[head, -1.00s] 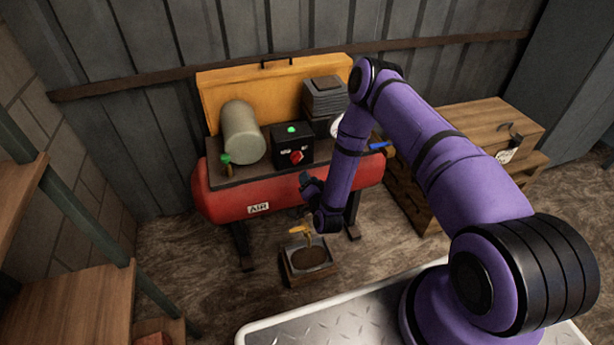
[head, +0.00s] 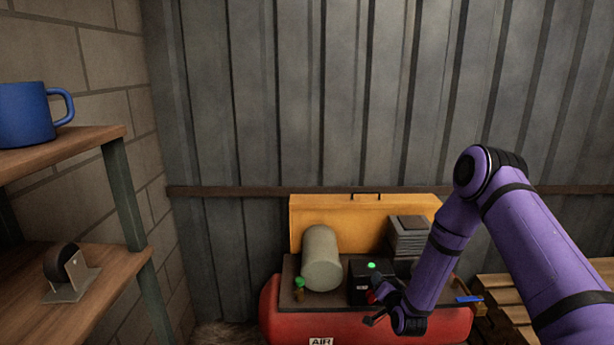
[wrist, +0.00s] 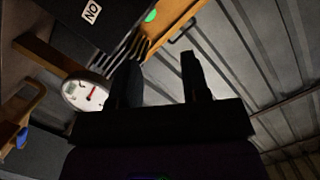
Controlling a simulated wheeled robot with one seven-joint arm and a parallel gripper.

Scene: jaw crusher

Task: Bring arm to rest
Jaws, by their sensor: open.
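My purple arm comes in from the right in the head view and bends down toward the red air compressor (head: 290,315). My gripper (head: 372,308) is at the arm's lower end, in front of the compressor's black control box (head: 357,290) with its green light. In the wrist view my gripper (wrist: 160,75) shows two dark fingers spread apart with nothing between them. A white round gauge (wrist: 88,93) with a red needle shows to the left of the fingers. The gripper partly hides the control box in the head view.
The compressor carries a grey cylinder (head: 321,258), an orange panel (head: 330,212) and a blue-handled valve (head: 468,299). A shelf (head: 60,150) at left holds a blue mug (head: 25,115) and a caster wheel (head: 65,265). Wooden slats (head: 505,290) stand at right. A corrugated wall closes the back.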

